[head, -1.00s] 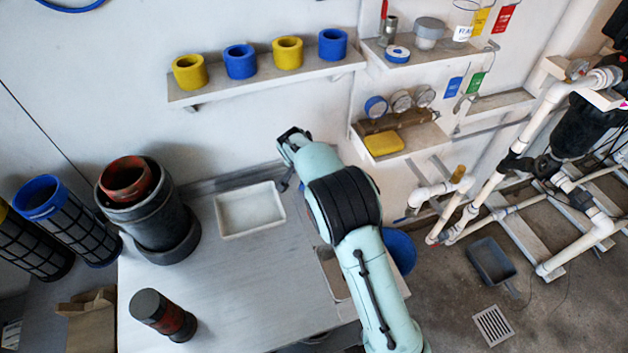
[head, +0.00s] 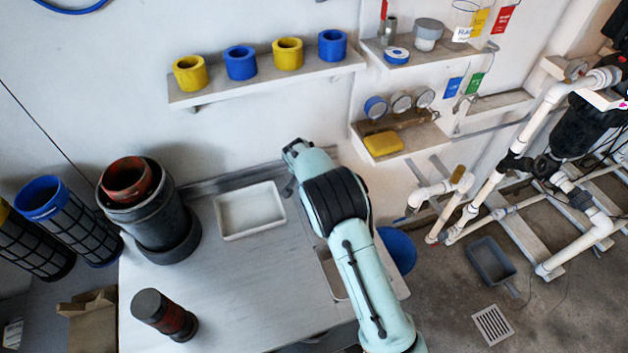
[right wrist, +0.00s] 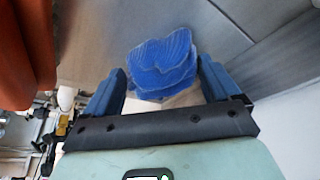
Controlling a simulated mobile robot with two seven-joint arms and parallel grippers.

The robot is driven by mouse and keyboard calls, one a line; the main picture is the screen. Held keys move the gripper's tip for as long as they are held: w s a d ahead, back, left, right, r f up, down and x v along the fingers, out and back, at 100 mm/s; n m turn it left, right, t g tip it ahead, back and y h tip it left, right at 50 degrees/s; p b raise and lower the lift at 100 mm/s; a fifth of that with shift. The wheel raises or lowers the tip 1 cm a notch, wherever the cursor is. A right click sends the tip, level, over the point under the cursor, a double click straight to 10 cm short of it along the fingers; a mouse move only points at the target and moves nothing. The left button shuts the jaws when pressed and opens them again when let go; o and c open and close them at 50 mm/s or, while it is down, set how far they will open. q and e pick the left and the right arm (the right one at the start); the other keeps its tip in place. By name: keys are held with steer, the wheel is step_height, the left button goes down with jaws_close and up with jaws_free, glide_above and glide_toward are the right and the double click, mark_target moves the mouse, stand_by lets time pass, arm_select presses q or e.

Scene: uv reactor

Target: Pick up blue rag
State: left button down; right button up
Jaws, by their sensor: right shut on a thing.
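The blue rag (right wrist: 162,65) shows in the right wrist view as a folded, layered bundle between the two blue fingers. My right gripper (right wrist: 162,82) is shut on it. A pale surface shows just below the rag, between the fingers. My left gripper is not in view.
An empty white tray (head: 251,211) lies on the workbench (head: 235,290), left of my right arm. A dark canister (head: 164,315) and a large black pot (head: 150,215) stand further left. A blue bucket (head: 398,250) is right of the arm. Shelves with rings (head: 288,54) line the wall.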

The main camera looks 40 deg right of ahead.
step_height(320, 180, up, 10)
steer(key=shift+r, duration=0.1)
stand_by(0.4)
